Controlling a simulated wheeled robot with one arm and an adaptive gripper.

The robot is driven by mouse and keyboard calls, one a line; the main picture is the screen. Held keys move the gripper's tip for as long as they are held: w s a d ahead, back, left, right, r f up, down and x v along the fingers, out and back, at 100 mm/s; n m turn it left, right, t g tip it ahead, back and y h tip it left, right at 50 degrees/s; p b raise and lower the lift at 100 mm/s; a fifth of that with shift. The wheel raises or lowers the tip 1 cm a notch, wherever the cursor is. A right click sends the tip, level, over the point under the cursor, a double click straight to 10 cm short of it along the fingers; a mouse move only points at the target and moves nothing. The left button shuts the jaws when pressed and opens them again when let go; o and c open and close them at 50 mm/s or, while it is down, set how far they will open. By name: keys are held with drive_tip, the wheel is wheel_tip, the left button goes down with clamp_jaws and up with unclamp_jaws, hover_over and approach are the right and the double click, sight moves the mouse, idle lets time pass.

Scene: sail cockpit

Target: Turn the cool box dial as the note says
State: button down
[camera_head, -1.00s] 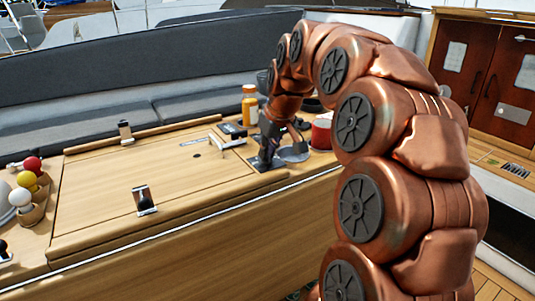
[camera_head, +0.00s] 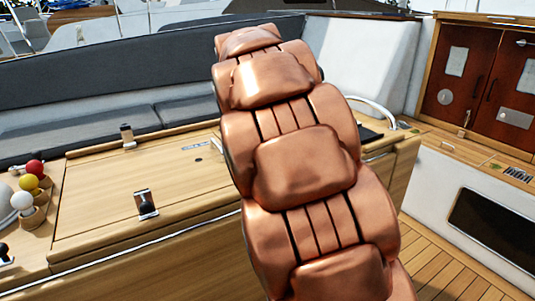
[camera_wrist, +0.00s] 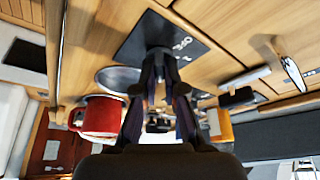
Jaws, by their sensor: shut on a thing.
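In the wrist view my gripper (camera_wrist: 160,62) is closed at a black panel (camera_wrist: 140,38) with small white marks, set in the wooden surface. Its fingers are shut on what seems to be the cool box dial, which they hide almost wholly. I cannot read where the dial points.
A red mug (camera_wrist: 100,117) and a metal disc (camera_wrist: 117,78) are close beside my gripper; an orange bottle (camera_wrist: 222,126) is on the other side. The wooden lid (camera_head: 95,205) bears metal latches (camera_head: 146,204). Coloured balls (camera_head: 28,182) sit at the far left.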

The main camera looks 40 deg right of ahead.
drive_tip(key=shift+w+r+m+g, duration=0.1)
drive_tip(key=shift+m+g, duration=0.3)
drive_tip(key=shift+m, duration=0.8)
drive_tip(key=shift+m+g+h+p, duration=0.4)
drive_tip(key=shift+m+g, duration=0.1)
drive_tip(key=shift+m, duration=0.6)
drive_tip(key=c, duration=1.3)
unclamp_jaws()
drive_tip(key=shift+o, duration=0.2)
drive_tip(key=shift+a, duration=0.1)
drive_tip(key=v, duration=1.1)
drive_tip(key=shift+r, duration=0.4)
drive_tip(key=shift+a, duration=0.1)
